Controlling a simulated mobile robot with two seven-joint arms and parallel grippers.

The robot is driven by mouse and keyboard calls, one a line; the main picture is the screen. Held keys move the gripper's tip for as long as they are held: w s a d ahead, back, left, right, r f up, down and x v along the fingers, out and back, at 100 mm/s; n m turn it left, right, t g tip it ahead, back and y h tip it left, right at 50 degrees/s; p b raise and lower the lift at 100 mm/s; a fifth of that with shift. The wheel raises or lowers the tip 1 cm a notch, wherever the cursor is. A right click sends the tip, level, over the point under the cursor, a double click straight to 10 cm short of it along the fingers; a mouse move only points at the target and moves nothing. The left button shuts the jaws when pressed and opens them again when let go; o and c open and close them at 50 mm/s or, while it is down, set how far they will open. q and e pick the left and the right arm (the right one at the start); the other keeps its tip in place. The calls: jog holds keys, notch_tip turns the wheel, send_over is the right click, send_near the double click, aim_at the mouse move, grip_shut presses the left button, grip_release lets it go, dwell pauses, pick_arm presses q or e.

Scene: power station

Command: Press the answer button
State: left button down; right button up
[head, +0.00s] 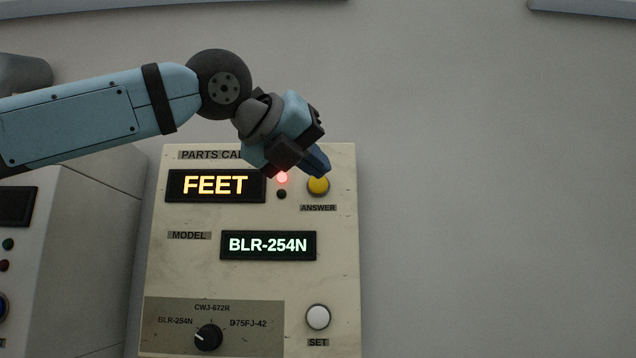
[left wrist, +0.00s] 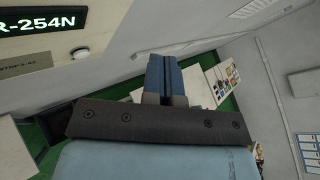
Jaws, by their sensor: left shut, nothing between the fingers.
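The yellow answer button (head: 318,186) is on the upper right of a cream panel (head: 342,260), above its "ANSWER" label (head: 318,208). My left gripper (head: 318,165) is shut and empty. In the head view its blue fingertips overlap the top edge of the button; I cannot tell whether they touch it. The left wrist view shows the closed fingers (left wrist: 166,80), but the answer button does not show there. My right gripper is not in view.
The panel has a lit "FEET" display (head: 216,185), a glowing red lamp (head: 282,177), a "BLR-254N" display (head: 268,245), a black selector knob (head: 208,338) and a white SET button (head: 318,317). Another console (head: 80,240) stands at left. The wall at right is bare.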

aim_at(315, 180)
pick_arm(q)
jog(key=w+p, duration=0.3)
jog(key=w, duration=0.4)
jog(key=shift+w+p, duration=0.3)
jog(key=shift+w, duration=0.1)
dwell(1.6)
jog(key=shift+w+p, duration=0.4)
jog(key=shift+p, duration=0.55)
